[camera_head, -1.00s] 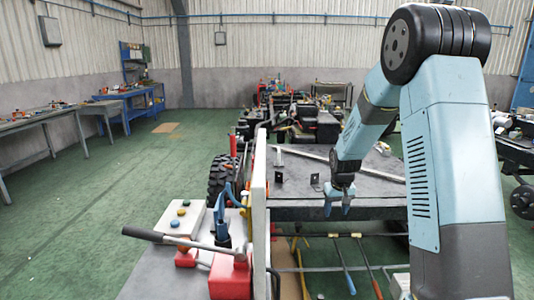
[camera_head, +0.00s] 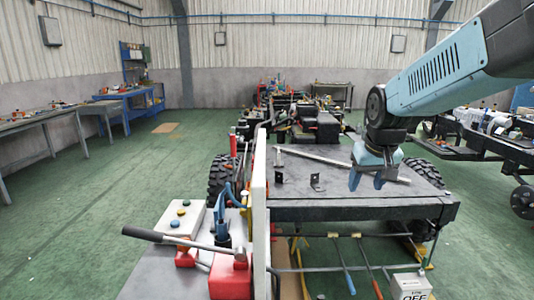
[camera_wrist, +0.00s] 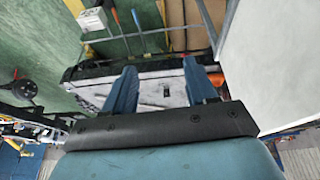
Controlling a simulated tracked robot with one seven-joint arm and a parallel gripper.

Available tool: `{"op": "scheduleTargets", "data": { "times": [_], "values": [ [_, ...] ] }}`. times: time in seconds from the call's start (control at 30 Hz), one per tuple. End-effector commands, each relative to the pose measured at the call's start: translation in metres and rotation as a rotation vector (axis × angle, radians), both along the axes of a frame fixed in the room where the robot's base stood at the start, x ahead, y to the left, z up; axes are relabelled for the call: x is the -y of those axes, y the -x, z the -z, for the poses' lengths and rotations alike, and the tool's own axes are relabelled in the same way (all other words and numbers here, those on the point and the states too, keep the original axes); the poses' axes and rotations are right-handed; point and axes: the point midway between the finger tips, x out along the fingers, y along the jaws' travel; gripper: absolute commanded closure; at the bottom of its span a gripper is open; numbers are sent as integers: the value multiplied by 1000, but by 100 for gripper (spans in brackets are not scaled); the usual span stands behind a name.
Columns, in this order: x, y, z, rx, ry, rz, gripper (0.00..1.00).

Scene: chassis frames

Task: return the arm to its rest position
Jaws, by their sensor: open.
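My arm (camera_head: 440,80) is light blue and reaches in from the right edge of the head view, folded with the elbow out of frame. My gripper (camera_head: 367,182) points down over the dark flat deck of the chassis (camera_head: 330,208), near its front right part. Its two blue fingers are apart with nothing between them. In the wrist view the fingers (camera_wrist: 160,88) also stand apart, with the grey deck (camera_wrist: 165,92) seen between and beyond them. I cannot tell the exact height of the fingertips above the deck.
Two small black brackets (camera_head: 316,181) and a long metal bar (camera_head: 315,158) lie on the deck. A pale upright panel (camera_head: 259,210) stands left of it. A red box with a lever (camera_head: 230,275) is at front left. A white box (camera_head: 410,286) sits low right. Green floor is clear at left.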

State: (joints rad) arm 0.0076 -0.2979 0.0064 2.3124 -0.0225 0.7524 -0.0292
Motion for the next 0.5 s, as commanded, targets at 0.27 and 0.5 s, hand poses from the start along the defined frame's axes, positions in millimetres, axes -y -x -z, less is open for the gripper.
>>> {"op": "scheduleTargets", "data": {
  "times": [0.27, 0.5],
  "values": [
    [-2, 72, -25, 57, -14, 16, 43],
    [-3, 127, -31, 98, -26, 27, 43]
  ]
}}
